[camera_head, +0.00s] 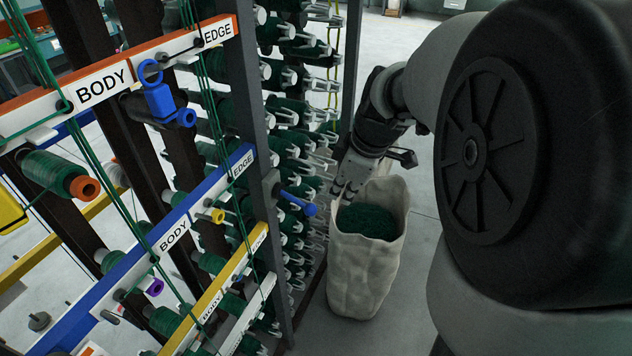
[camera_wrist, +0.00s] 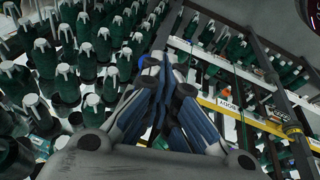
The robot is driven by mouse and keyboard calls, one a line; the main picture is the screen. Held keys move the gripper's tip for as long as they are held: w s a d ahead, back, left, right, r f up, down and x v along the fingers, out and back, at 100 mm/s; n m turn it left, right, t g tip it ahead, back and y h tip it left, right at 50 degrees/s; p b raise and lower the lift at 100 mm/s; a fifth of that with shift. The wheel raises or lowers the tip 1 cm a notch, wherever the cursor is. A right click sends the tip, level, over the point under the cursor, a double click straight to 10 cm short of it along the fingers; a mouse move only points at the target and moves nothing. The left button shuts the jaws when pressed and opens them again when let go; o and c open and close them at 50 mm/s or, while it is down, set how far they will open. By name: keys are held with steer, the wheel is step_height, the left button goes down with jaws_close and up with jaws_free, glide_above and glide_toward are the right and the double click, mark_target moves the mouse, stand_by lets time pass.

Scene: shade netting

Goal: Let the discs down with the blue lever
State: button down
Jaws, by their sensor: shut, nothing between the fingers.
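The blue lever (camera_head: 298,203) sticks out to the right from the dark upright post of the rack, with a rounded blue end. My gripper (camera_head: 346,184) is to the right of the lever and a little higher in the head view, above the bag, with a visible gap in the picture. In the wrist view my gripper (camera_wrist: 172,88) has its fingers together and holds nothing. A small blue shape shows just beyond the fingertips there; I cannot tell if it is the lever's end or whether they touch. I cannot make out the discs clearly.
A pale bag (camera_head: 365,265) of dark green material stands on the floor beneath my gripper. Rows of green spools (camera_head: 285,120) with pale prongs fill the rack behind the post. Labelled orange, blue and yellow rails cross the left side. Grey floor is open right of the bag.

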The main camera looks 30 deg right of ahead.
steer(key=shift+s+d+r, duration=0.4)
steer(key=shift+s+r, duration=0.2)
steer(key=shift+s, duration=0.2)
steer(key=s+a+f+m+t+b, duration=0.1)
steer(key=s+a+m+b, duration=0.3)
steer(key=s+a+m, duration=0.5)
steer(key=s+a+f, duration=0.1)
steer(key=s+a, duration=0.5)
steer(key=s, duration=0.1)
steer(key=shift+s+a+f+h, duration=0.2)
steer(key=shift+a+h, duration=0.2)
